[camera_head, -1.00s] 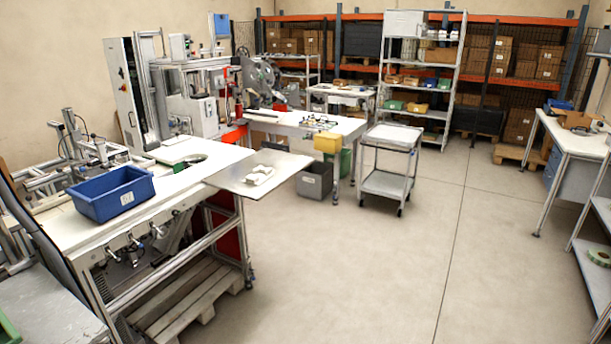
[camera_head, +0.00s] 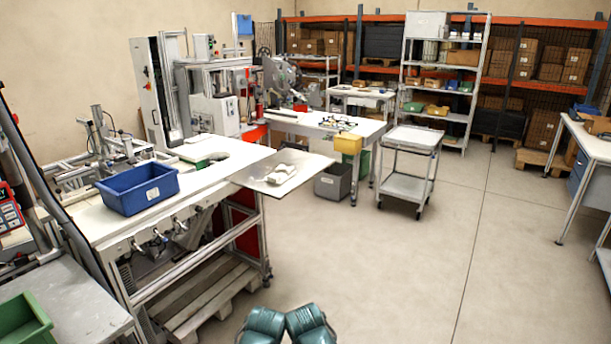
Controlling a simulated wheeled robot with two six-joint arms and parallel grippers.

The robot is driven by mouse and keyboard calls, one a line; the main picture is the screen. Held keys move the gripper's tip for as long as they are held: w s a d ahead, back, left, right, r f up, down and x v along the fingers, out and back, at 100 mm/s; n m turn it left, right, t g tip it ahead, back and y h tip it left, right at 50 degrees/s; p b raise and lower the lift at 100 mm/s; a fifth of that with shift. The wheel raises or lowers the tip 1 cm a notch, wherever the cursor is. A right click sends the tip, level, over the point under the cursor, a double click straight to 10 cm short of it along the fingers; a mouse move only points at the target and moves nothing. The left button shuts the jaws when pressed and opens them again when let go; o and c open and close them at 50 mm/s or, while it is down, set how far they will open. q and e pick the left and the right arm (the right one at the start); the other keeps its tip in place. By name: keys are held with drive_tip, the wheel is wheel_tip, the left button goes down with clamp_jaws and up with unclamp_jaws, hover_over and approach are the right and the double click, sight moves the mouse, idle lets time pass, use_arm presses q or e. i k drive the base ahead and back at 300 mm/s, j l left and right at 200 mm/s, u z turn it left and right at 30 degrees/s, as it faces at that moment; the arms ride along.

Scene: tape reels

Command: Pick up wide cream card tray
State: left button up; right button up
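I cannot make out a wide cream card tray with certainty. A small off-white moulded piece (camera_head: 280,173) lies on the pale ledge that sticks out from the right end of the near workbench (camera_head: 215,172). It is too small to tell whether it is a tray. Two teal rounded parts, which look like my own arms, show at the bottom edge, side by side on the floor side of the bench. Neither gripper's fingers can be seen.
A blue bin (camera_head: 138,190) stands on the near workbench. A green bin (camera_head: 22,322) sits at the bottom left. A wheeled cart (camera_head: 408,188) and a grey bin (camera_head: 333,184) stand beyond the ledge. A pallet (camera_head: 215,300) lies under the bench. The floor at right is open.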

sight(281, 174)
drive_tip(key=i+l, duration=0.15)
drive_tip(key=i, duration=0.45)
drive_tip(key=i+l, duration=0.2)
drive_tip(key=i, duration=0.4)
drive_tip(key=i+l, duration=0.15)
drive_tip(key=i, duration=0.45)
